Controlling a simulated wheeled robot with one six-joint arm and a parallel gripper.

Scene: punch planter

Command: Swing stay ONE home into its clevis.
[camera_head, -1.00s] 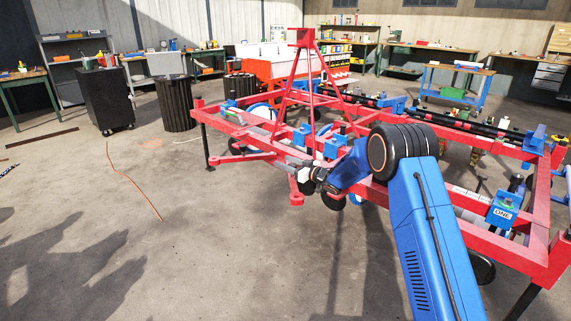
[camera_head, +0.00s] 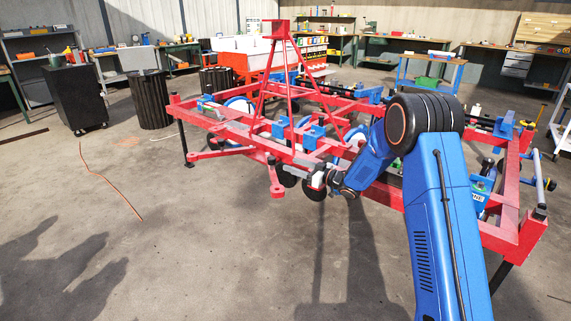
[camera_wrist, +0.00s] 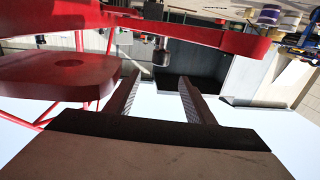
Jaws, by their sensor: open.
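My gripper (camera_head: 318,180) is at the near side of the red frame, beside a red tab with a round end (camera_head: 276,182). In the wrist view its two fingers (camera_wrist: 158,98) are apart, with nothing held between them. A blue block with a label (camera_head: 478,197) sits at the frame's right end, partly hidden behind my arm; the label's visible letters look like the end of "ONE". I cannot tell which bar is stay ONE, nor make out its clevis.
The red planter frame (camera_head: 220,123) carries a tall red A-shaped mast (camera_head: 265,83). In the wrist view a red bar (camera_wrist: 200,34) crosses above the fingers and a red plate with a hole (camera_wrist: 60,78) lies left. An orange cord (camera_head: 110,180) lies on open floor at left.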

